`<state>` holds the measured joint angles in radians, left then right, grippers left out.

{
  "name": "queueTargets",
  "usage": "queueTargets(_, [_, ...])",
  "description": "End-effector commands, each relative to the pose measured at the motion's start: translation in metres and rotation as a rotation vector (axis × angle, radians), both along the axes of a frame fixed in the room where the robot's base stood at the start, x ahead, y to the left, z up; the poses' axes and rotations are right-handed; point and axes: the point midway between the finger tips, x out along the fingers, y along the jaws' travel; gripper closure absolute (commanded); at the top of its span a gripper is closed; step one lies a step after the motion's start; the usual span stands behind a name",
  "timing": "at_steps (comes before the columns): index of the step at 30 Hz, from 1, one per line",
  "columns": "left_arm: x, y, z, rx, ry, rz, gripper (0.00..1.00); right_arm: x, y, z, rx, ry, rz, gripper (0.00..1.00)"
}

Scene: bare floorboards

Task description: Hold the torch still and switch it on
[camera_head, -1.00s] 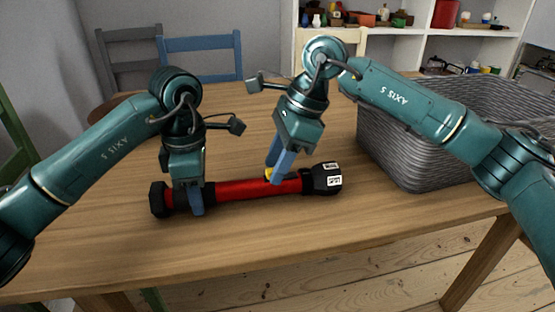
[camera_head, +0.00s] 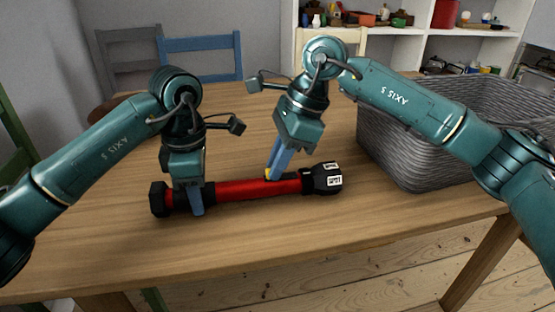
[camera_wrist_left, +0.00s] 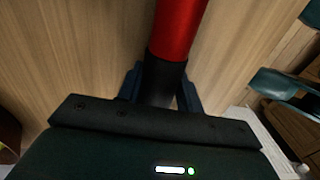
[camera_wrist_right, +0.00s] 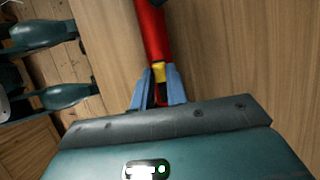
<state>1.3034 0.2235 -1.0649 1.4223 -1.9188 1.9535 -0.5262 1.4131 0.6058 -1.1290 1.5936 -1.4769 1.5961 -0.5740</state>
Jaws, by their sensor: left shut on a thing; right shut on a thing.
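The torch (camera_head: 243,190) is red with black ends and lies across the table. My left gripper (camera_head: 195,208) is shut on its black left section. The left wrist view shows that black section (camera_wrist_left: 160,82) between the two fingers. My right gripper (camera_head: 272,178) points down onto the red barrel near the torch's right end. Its fingers are shut on the small yellow switch (camera_wrist_right: 159,70), which shows between the blue fingertips in the right wrist view. The fingers partly hide the switch. I cannot see whether the torch is lit.
The wooden table (camera_head: 300,235) is clear in front of the torch. A grey woven basket (camera_head: 405,160) stands at the right of the table, beneath my right arm. Chairs (camera_head: 200,45) and a white shelf (camera_head: 450,45) are behind the table.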

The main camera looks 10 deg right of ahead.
Motion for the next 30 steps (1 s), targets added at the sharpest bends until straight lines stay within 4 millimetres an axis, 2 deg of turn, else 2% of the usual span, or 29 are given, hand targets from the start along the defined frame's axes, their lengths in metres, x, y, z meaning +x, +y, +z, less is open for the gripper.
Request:
queueTargets(8, [0.000, 0.000, 0.000, 0.000, 0.000, 0.000, 0.94, 0.000, -0.031, 0.000, 0.000, 0.001, -0.005, 1.00])
queueTargets(16, [0.000, 0.001, 0.000, 0.003, 0.001, 0.002, 0.94, 0.000, -0.034, 0.000, -0.002, -0.001, -0.003, 1.00])
queueTargets(17, [0.000, 0.002, 0.000, 0.003, 0.001, 0.002, 0.94, 0.000, -0.034, 0.000, -0.002, -0.001, -0.003, 0.83])
queueTargets(24, [0.000, 0.001, -0.001, 0.004, 0.001, 0.002, 0.94, 0.000, -0.033, 0.000, -0.001, -0.001, -0.001, 0.63])
queueTargets(30, [0.000, 0.001, -0.001, 0.004, 0.001, 0.002, 0.94, 0.000, -0.032, 0.000, 0.000, -0.001, 0.000, 0.63])
